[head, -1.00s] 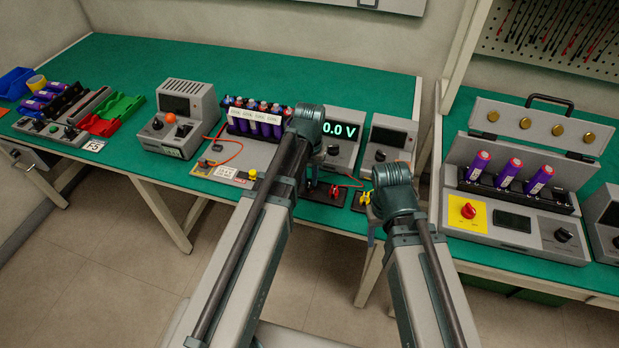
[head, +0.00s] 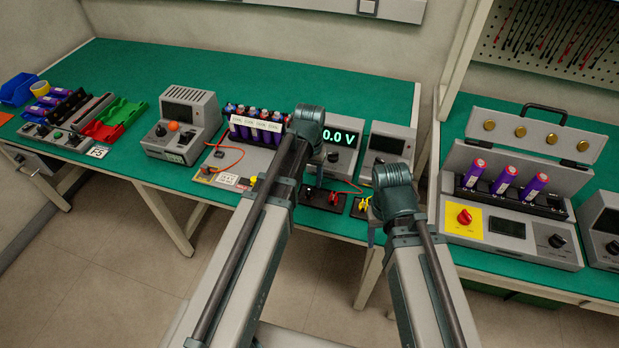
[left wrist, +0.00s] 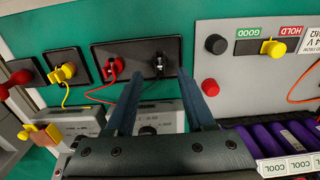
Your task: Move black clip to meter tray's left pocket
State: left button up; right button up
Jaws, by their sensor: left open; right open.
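The black clip (left wrist: 160,66) is at the right end of the dark meter tray (left wrist: 137,54) in the left wrist view, with a red clip (left wrist: 112,68) at the left end. This view is turned round from the head view, where the same tray (head: 324,203) lies in front of the meter. My left gripper (left wrist: 160,76) is open, its fingers on either side of the black clip; I cannot tell if they touch it. In the head view its fingers are mostly hidden by the arm. My right gripper (head: 373,226) is open, near the small tray with a yellow clip (head: 364,204).
The meter (head: 343,146) reads 0.0 V behind the tray. A board with a GOOD/HOLD slider (left wrist: 272,48) is beside the tray. A battery rack (head: 257,127) stands to the left in the head view. Red and yellow leads run from the clips.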

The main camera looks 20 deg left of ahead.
aim_at(309, 188)
pick_arm(q)
notch_tip(309, 188, up, 10)
jog(key=f+p, duration=0.1)
jog(key=p, duration=0.7)
jog(key=s+d+m+y, duration=0.1)
jog(key=s+d+m, duration=0.2)
jog(key=s+d, duration=0.7)
jog(key=s, duration=0.4)
jog(key=shift+s+d+r, duration=0.15)
jog(key=shift+d+r, duration=0.1)
dwell(0.5)
